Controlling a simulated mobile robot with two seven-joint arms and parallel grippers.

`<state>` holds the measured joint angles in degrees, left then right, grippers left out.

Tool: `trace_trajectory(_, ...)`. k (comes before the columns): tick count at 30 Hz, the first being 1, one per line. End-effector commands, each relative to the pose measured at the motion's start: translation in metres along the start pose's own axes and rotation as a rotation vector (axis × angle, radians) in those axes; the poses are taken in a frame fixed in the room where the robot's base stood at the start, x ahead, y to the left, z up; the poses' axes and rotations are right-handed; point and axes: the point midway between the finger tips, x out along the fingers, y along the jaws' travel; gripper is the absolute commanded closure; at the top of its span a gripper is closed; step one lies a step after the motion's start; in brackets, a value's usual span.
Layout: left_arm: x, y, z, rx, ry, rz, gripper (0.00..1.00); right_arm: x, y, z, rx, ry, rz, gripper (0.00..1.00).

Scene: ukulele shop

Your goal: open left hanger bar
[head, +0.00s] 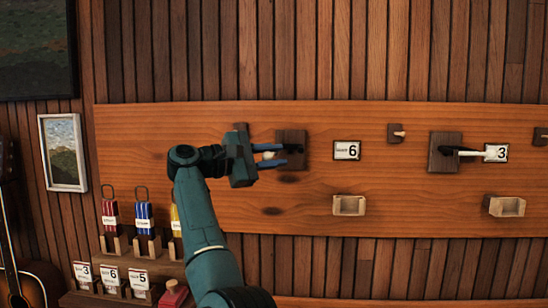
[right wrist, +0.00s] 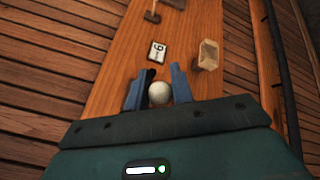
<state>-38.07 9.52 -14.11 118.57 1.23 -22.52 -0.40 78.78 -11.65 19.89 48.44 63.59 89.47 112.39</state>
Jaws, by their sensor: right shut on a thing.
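The left hanger is a dark wooden block (head: 291,137) on the orange-brown wall board. Its black hanger bar (right wrist: 154,88) has a pale round tip, which shows between my fingers in the right wrist view. My right gripper (head: 286,156) comes in from the left of the block, with its blue fingers shut on the hanger bar. In the head view the fingers and gripper body hide most of the bar. The right wrist view also shows my right gripper (right wrist: 158,85) around it. My left gripper is not in view.
A number 6 card (head: 346,150) and a small wooden box (head: 349,205) are right of the hanger. Another hanger block (head: 444,158) has its bar across a number 3 card (head: 496,153). A stepped rack (head: 120,248) with coloured tags stands lower left, near a guitar (head: 30,282).

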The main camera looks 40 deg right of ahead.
Motion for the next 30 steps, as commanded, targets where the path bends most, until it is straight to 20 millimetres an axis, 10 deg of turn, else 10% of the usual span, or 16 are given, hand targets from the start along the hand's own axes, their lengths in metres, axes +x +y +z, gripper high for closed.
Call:
trace_trajectory(17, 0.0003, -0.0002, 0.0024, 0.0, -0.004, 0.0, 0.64, -0.0054, -0.0073, -0.0067, -0.015, 0.011, -0.009, 1.0)
trace_trajectory(18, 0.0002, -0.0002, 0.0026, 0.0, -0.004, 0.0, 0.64, -0.0054, -0.0073, -0.0067, -0.015, 0.011, -0.009, 0.76)
trace_trajectory(30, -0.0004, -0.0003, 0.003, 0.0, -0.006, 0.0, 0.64, -0.0027, -0.004, -0.0029, -0.007, 0.004, -0.007, 0.54)
